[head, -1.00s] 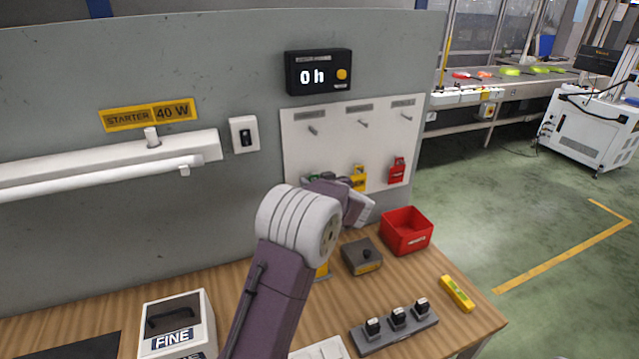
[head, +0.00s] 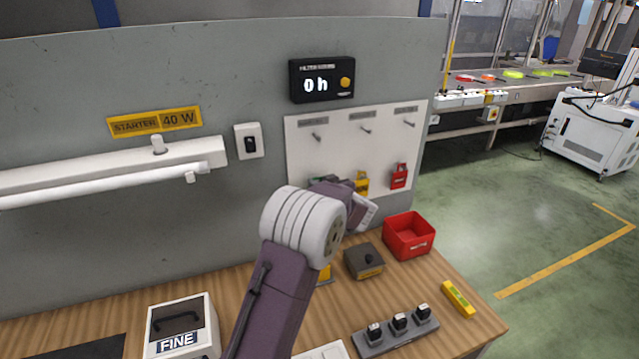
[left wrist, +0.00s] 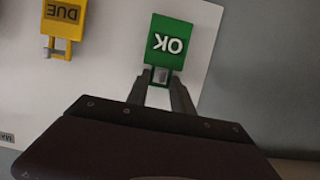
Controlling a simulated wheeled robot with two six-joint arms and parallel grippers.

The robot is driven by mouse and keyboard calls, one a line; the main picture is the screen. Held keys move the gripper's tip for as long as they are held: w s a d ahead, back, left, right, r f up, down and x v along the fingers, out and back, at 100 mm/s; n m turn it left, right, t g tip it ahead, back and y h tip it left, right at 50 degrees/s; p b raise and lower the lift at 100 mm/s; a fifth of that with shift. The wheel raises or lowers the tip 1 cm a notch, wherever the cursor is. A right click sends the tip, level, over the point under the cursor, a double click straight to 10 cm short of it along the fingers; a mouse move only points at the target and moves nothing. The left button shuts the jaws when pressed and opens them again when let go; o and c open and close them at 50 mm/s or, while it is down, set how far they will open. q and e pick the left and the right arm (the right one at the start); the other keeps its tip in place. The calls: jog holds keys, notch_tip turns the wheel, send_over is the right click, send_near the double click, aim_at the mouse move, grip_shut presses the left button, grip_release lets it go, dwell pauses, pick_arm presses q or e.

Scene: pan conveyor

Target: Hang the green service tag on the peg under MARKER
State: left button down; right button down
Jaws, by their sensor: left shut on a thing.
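The green service tag (left wrist: 170,42), lettered OK, shows upside down in the left wrist view against the white board. My left gripper (left wrist: 160,85) is shut on the small grip block at the tag's end. In the head view only a bit of green (head: 318,180) shows behind my left wrist, and the fingertips are mostly hidden. The white board (head: 300,160) has a left peg (head: 317,137), a middle peg (head: 366,129) and a right peg (head: 409,123), all bare. A small label sits above each peg, too small to read, so I cannot tell which is MARKER. My right gripper is not in view.
A yellow tag (head: 361,184), lettered DUE in the left wrist view (left wrist: 62,28), and a red tag (head: 399,177) hang low on the board. Below stand a red bin (head: 409,246) and a grey box (head: 363,262). A display (head: 322,80) reads 0 h above.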

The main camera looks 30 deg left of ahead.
pick_arm(q)
jog(key=shift+r, duration=0.1)
jog(key=s+d, duration=0.4)
jog(key=d, duration=0.1)
jog(key=shift+s+d+p, duration=0.2)
jog(key=shift+s+p, duration=0.1)
jog(key=shift+p, duration=0.15)
dwell(0.6)
dwell(0.4)
